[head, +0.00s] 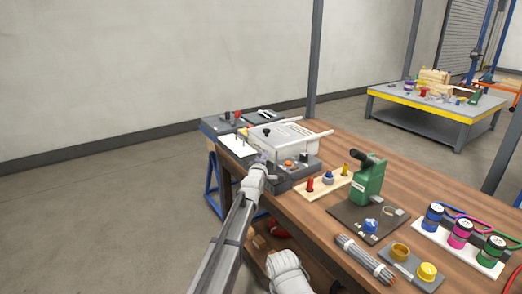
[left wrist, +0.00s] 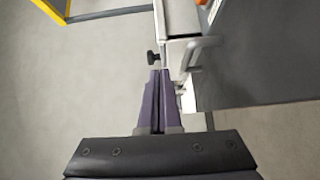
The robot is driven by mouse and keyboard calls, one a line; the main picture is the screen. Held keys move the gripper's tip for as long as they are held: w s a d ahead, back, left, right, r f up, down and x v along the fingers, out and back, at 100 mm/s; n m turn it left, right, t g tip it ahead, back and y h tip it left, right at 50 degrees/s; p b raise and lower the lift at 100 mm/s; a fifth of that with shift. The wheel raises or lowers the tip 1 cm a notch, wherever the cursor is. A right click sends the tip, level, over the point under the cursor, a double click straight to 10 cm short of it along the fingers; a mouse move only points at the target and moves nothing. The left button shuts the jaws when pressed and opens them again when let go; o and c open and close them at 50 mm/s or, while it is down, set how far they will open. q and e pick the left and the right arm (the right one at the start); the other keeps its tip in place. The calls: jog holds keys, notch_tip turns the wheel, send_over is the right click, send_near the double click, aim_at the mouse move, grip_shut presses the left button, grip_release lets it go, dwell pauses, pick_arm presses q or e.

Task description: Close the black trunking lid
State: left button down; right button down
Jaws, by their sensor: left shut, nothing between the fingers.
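A pale boxy unit (head: 285,136) stands near the far left end of the wooden table, with a dark grey base (head: 290,180) in front. A small black knob (head: 266,131) shows at its left side; a black knob (left wrist: 153,58) also shows in the left wrist view, just beyond the fingertips. I cannot clearly make out which part is the black trunking lid, or how far open it is. My left gripper (head: 262,158) is beside the unit's near left side. Its purple fingers (left wrist: 157,75) are shut and empty, close to a pale edge and a grey handle (left wrist: 203,45).
Coloured jars (head: 460,232) are at the far right. Floor left of the table is clear.

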pick_arm(q)
jog(key=shift+w+d+r+m+g+p, duration=0.15)
jog(key=shift+d+r+m+g+p, duration=0.1)
jog(key=shift+m+g+p, duration=0.3)
jog(key=shift+w+d+r+m+g+p, duration=0.1)
jog(key=shift+d+m+g+p, duration=0.1)
jog(key=shift+m+g+p, duration=0.3)
jog(key=shift+w+d+f+m+g+y+p, duration=0.1)
jog(key=shift+d+f+m+g+y+p, duration=0.05)
jog(key=shift+f+m+g+y+p, duration=0.25)
jog(key=shift+w+d+f+m+g+y+p, duration=0.15)
jog(key=shift+f+g+y+p, duration=0.1)
jog(key=shift+f+p, duration=0.2)
pick_arm(e)
jog(key=shift+r, duration=2.8)
